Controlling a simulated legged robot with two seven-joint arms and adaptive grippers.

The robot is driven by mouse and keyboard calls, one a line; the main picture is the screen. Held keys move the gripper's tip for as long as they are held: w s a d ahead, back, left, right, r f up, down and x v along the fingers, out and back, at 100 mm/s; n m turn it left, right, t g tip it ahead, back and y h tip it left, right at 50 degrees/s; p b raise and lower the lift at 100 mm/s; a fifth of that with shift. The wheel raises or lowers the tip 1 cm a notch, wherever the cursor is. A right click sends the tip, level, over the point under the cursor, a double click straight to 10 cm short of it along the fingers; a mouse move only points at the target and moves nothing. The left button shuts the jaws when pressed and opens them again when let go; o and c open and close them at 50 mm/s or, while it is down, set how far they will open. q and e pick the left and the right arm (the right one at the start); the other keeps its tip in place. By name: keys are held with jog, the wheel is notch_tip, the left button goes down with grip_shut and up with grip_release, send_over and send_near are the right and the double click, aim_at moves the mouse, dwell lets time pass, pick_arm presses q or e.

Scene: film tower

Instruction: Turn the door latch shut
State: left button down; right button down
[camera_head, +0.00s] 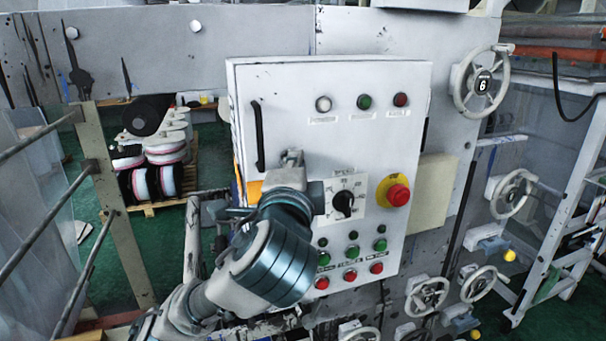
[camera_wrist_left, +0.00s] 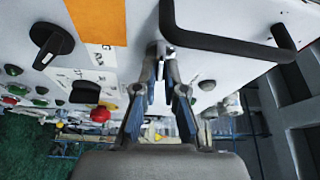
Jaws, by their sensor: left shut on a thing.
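The control cabinet door (camera_head: 290,88) is a light grey panel that looks closed in the head view. In the left wrist view, the two fingers of the left gripper (camera_wrist_left: 162,62) are shut on a small metal door latch (camera_wrist_left: 165,47). The latch sits close to the black bar handle (camera_wrist_left: 225,45). My arm and the fingers hide most of the latch, so its exact angle is unclear. My right gripper is not in view.
Right of my left gripper are a black speed knob (camera_head: 344,202), a red emergency button (camera_head: 398,194) and several small green and red buttons. A handwheel (camera_head: 483,83) is at the upper right. Film rolls (camera_head: 160,180) stand on a pallet at the left.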

pick_arm(q)
jog(key=n+t+y+b, duration=0.1)
jog(key=n+y+b, duration=0.1)
jog(key=n, duration=0.5)
jog(key=n+t+y+b, duration=0.1)
jog(key=n+y+b, duration=0.2)
jog(key=n, duration=0.4)
jog(key=f+n+y+b, duration=0.1)
jog(key=n+y+b, duration=0.2)
jog(key=n+b, duration=0.2)
jog(key=shift+w+n+t, duration=0.1)
jog(key=shift+n+t, duration=0.3)
jog(key=shift+n, duration=0.5)
jog(key=c, duration=1.3)
grip_release()
jog(key=shift+o, duration=0.2)
jog(key=shift+w+d, duration=0.1)
jog(key=shift+w, duration=0.2)
jog(key=shift+s, duration=0.35)
